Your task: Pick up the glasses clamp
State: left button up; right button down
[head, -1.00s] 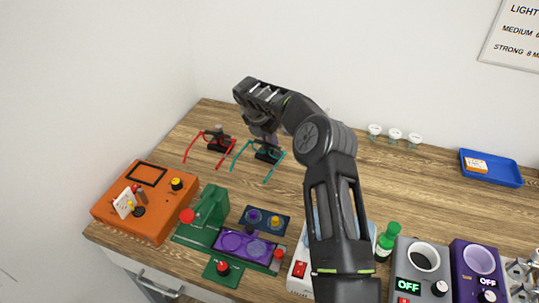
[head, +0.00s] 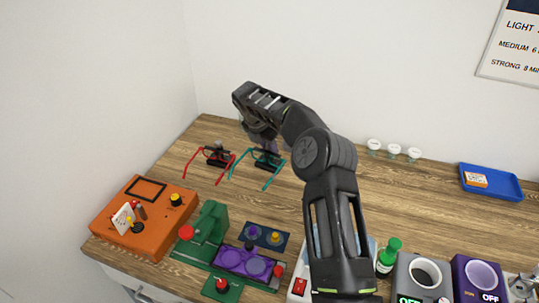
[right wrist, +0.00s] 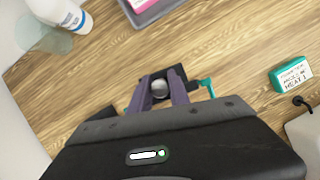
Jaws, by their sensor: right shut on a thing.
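A small black clamp (head: 270,162) carries teal-framed glasses (head: 273,181) on the wooden table. My right gripper (head: 266,148) reaches down onto this clamp from above. In the right wrist view its purple fingers (right wrist: 161,92) are shut on the clamp (right wrist: 178,76), on both sides of a round silver knob (right wrist: 158,88). A bit of the teal frame (right wrist: 208,87) shows to the right there. A second black clamp (head: 217,160) with red-framed glasses (head: 192,161) stands to the left in the head view. My left gripper is not in view.
An orange box (head: 150,240), a green device (head: 209,231) and a purple tray (head: 230,258) stand at the front left. Small white-topped cups (head: 394,150) and a blue tray (head: 508,187) are at the back right. The table between is largely clear.

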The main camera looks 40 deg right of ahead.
notch_tip(320, 180, up, 7)
jog(key=shift+f, duration=0.1)
dwell(0.7)
